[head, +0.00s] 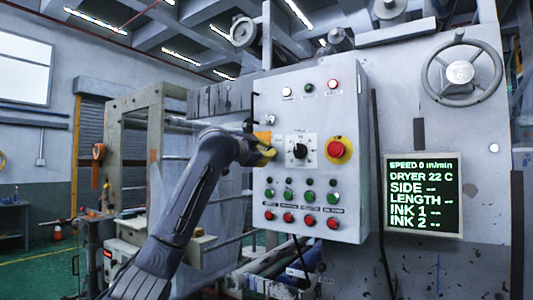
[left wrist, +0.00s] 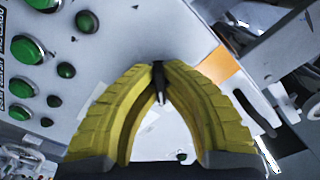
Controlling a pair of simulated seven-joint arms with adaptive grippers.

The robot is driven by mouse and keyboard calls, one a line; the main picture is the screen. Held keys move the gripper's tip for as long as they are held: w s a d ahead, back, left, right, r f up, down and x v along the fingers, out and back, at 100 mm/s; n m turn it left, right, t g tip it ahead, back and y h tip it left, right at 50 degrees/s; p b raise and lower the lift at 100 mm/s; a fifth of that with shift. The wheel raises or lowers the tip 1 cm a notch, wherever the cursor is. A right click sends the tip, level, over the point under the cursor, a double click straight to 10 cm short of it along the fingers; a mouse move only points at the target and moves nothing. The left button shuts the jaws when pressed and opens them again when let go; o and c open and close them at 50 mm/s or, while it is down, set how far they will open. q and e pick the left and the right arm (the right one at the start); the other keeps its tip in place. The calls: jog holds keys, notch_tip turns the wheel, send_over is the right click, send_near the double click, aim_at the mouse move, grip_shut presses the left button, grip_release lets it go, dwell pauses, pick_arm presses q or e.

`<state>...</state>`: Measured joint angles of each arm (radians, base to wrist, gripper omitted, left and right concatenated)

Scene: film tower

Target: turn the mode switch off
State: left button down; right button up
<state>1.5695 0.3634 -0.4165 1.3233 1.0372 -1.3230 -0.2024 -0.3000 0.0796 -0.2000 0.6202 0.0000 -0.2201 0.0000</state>
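My left gripper (head: 268,152) is at the left edge of the grey control panel (head: 345,95). In the left wrist view its yellow fingers (left wrist: 158,72) come together at the tips around a small dark lever (left wrist: 161,92), which seems to be the mode switch. The fingers hide most of it, so its position cannot be read. An orange plate (left wrist: 221,66) lies beside the fingertips and also shows in the head view (head: 262,136). A black rotary knob (head: 300,150) on a white dial plate is just right of the gripper. My right gripper is not in view.
A red emergency button (head: 336,149) on a yellow base sits right of the knob. Rows of green buttons (head: 309,195) and red buttons (head: 310,221) lie below. A handwheel (head: 461,72) and a lit display (head: 423,196) are farther right.

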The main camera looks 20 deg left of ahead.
pick_arm(q)
jog(key=n, duration=0.4)
jog(key=shift+n, duration=0.3)
jog(key=n, duration=0.9)
jog(key=shift+n, duration=1.9)
jog(key=c, duration=1.5)
grip_release()
jog(key=shift+c, duration=0.2)
jog(key=shift+s, duration=0.1)
